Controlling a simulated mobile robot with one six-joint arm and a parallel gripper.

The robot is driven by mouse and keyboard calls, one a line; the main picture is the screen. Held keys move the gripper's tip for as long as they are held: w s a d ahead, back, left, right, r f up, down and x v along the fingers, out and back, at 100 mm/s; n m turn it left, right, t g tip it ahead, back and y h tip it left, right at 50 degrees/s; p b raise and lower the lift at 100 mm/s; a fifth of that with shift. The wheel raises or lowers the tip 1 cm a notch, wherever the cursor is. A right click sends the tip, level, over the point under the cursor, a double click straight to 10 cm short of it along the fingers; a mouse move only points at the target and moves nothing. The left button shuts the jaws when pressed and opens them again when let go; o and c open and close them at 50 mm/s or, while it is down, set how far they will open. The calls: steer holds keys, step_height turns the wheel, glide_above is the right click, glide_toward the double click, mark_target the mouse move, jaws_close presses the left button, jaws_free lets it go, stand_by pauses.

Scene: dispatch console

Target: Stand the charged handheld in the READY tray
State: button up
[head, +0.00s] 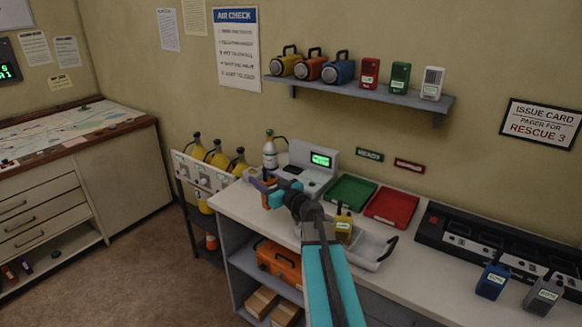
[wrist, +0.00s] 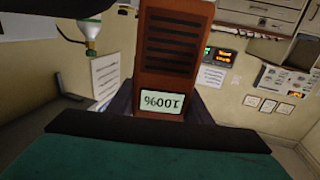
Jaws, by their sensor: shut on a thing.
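My gripper (head: 264,186) is at the left end of the counter, in front of the white device with the green screen. It is shut on an orange-brown handheld (wrist: 178,45), whose screen reads 100% upside down in the wrist view. In the head view the handheld is mostly hidden by the gripper. The green tray (head: 351,191) lies flat on the counter to the right of the gripper, below a green READY sign (head: 369,155). It looks empty.
A red tray (head: 405,209) lies right of the green one. A yellow handheld (head: 343,227) stands by a grey bin (head: 374,250). A dark charger rack (head: 500,250) is at right, with blue (head: 492,281) and grey (head: 544,295) handhelds before it. A white-green cylinder (head: 270,153) stands behind my gripper.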

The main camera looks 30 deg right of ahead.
steer(key=s+a+f+n+g+y+b, duration=0.1)
steer(key=s+a+f+n+g+y, duration=0.1)
steer(key=a, duration=0.7)
steer(key=s+a+f+n+g+y, duration=0.2)
steer(key=s+a+f+n+y, duration=0.2)
steer(key=a, duration=0.5)
steer(key=s+a+f+n+g+y+b, duration=0.1)
steer(key=s+a+f+n+g+y, duration=0.2)
steer(key=s+a+y, duration=0.3)
steer(key=a, duration=0.3)
steer(key=shift+a+b, duration=0.3)
steer(key=shift+a+n+y, duration=0.2)
steer(key=shift+n+y, duration=0.1)
